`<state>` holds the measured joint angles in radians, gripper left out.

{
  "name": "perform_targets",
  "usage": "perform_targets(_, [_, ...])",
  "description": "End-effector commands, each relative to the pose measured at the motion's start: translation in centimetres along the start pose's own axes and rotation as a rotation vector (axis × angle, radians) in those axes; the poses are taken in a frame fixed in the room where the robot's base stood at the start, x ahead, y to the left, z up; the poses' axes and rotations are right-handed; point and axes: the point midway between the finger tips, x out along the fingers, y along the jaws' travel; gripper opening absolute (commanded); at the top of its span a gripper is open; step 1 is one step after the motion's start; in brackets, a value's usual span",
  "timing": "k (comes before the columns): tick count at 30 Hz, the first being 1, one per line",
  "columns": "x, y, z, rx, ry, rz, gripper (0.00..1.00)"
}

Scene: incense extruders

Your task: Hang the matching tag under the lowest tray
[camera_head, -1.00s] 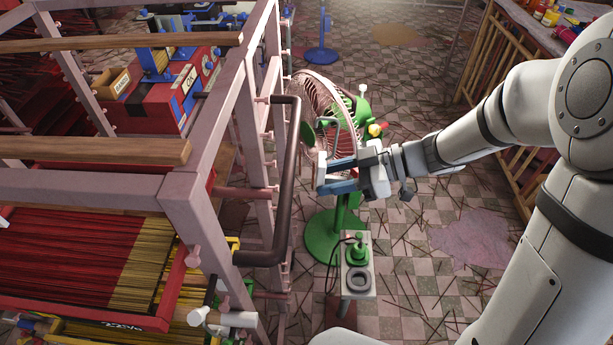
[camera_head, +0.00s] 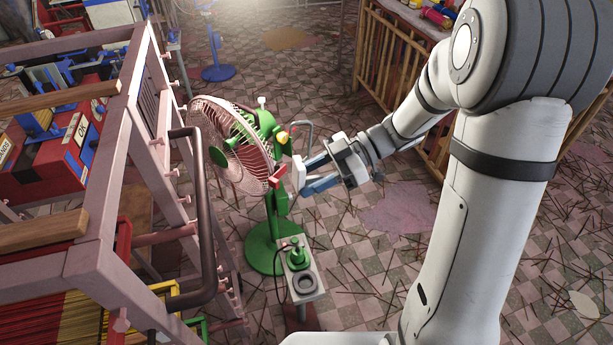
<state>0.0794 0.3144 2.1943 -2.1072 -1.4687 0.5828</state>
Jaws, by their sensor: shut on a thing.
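My gripper (camera_head: 308,176) is shut on a small pale piece with a grey wire loop (camera_head: 303,132) above it, which looks like a tag with its hook. Its face and any marking cannot be read. The gripper is in mid-air, to the right of the green fan in the picture and apart from the rack. The pink rack (camera_head: 112,190) stands at left. A tray of red and yellow incense sticks (camera_head: 62,318) shows at its lower left, cut off by the picture edge. The lowest tray and its underside cannot be made out.
A green fan (camera_head: 262,228) with a pink cage stands between rack and gripper. A small grey stand (camera_head: 305,283) is at its foot. A dark bent handle (camera_head: 207,220) and pegs stick out from the rack. Scattered sticks lie on open floor at right.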

Motion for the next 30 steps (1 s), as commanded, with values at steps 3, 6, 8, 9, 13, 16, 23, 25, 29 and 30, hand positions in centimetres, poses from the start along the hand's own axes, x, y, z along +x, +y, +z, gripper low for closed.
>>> perform_targets(3, [-0.3,0.0,-0.7,0.000,0.000,0.000,0.16])
perform_targets(6, [-0.4,0.0,-1.1,0.000,0.000,0.000,0.16])
perform_targets(8, [-0.4,0.0,-1.1,0.000,0.000,0.000,0.16])
perform_targets(9, [-0.5,0.0,-1.1,0.001,0.000,0.000,0.16])
perform_targets(13, [-1.0,0.0,-0.9,0.002,0.000,0.002,0.16])
perform_targets(16, [-1.8,0.1,-0.7,0.002,0.001,0.002,0.16])
perform_targets(23, [-3.5,0.0,0.0,0.002,0.001,0.002,0.16])
perform_targets(25, [-4.0,0.0,0.3,0.002,0.000,0.002,0.16])
perform_targets(29, [-5.0,0.1,0.6,0.001,0.000,0.002,0.16])
perform_targets(30, [-5.3,0.1,0.8,0.001,0.000,0.002,0.16])
